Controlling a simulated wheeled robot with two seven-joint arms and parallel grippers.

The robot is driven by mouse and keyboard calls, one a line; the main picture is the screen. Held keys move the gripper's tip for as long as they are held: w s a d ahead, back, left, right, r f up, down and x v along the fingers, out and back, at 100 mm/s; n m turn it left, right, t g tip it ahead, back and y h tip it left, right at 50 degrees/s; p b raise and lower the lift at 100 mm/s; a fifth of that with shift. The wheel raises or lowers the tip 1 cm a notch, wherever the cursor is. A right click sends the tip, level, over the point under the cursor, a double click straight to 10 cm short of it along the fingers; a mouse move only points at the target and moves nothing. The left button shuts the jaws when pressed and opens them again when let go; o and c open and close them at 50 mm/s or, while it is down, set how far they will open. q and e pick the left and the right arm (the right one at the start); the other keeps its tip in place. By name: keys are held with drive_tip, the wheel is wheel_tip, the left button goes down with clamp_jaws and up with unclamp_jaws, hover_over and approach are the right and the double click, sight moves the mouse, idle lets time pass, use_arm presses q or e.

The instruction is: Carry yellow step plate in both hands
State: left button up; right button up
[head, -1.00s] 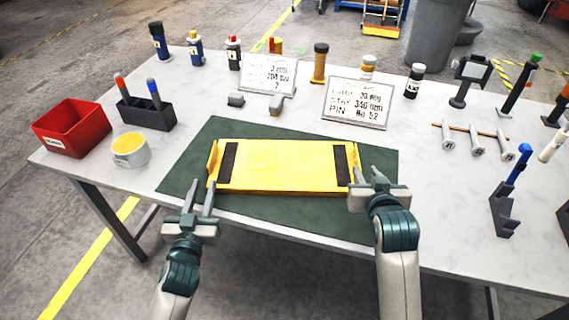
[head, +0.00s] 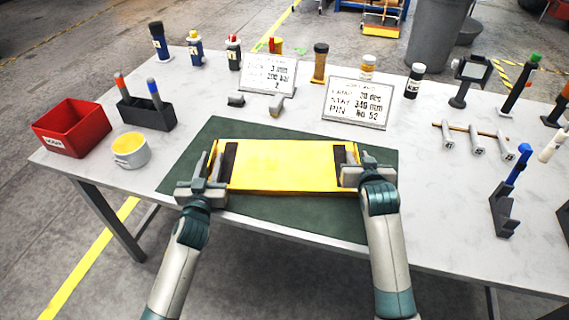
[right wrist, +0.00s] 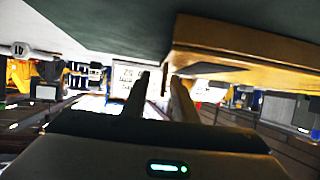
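The yellow step plate (head: 285,165) lies flat on the dark green mat (head: 180,178), with a dark strip near each end and a raised lip at each end. My left gripper (head: 207,168) is at its left end, fingers apart on either side of the end lip. My right gripper (head: 355,160) is at its right end, its fingers also apart. In the right wrist view the right gripper's two fingers (right wrist: 160,90) stand apart with the plate's end lip by their tips, and the plate (right wrist: 245,60) fills the upper right. Contact with the lips cannot be made out.
A red bin (head: 70,130), a cup with yellow contents (head: 130,150) and a dark holder (head: 147,115) stand left. Two printed signs (head: 357,103) and several bottles stand behind. Tools on stands are at right, including a blue-handled one (head: 510,190).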

use_arm(q)
clamp_jaws()
use_arm(e)
clamp_jaws()
idle(1.0)
drive_tip(key=shift+r, duration=0.1)
